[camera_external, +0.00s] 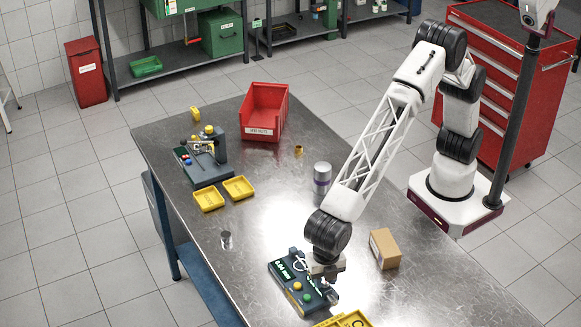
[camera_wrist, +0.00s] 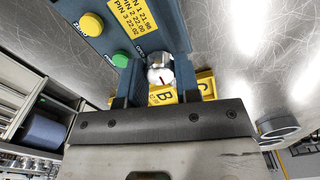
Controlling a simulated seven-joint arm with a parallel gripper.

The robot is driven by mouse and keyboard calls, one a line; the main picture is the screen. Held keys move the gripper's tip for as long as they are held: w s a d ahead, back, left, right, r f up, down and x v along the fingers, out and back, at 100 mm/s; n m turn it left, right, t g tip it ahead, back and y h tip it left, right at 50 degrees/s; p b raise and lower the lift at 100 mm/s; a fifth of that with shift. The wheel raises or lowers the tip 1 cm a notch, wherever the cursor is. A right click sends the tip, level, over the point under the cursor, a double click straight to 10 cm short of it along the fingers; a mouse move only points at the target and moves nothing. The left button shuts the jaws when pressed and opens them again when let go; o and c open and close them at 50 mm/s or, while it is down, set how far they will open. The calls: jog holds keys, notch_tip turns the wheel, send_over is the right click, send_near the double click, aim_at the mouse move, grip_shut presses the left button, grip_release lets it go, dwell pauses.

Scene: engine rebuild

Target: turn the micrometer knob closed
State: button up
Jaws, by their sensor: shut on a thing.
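The micrometer station (camera_external: 284,268) is a dark blue-grey block on the steel table, with a green-lit display, a white micrometer frame (camera_external: 299,263) and yellow and green buttons. In the wrist view its panel (camera_wrist: 150,18) shows a yellow pin-size label. My gripper (camera_external: 329,288) is at the station's right end. In the wrist view my gripper (camera_wrist: 157,84) has one finger on each side of the knob and is shut on it. The outside view hides the knob behind the gripper.
Yellow trays (camera_external: 350,318) marked B and C lie close to the gripper. A cardboard box (camera_external: 385,249) stands to the right. A grey cylinder (camera_external: 322,176), a red bin (camera_external: 264,110) and another blue fixture (camera_external: 205,165) are further back. The table's middle left is mostly clear.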

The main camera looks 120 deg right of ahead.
jog(key=o, duration=0.9)
jog(key=shift+r, duration=0.1)
jog(key=shift+r, duration=3.85)
jog(key=shift+d, duration=0.1)
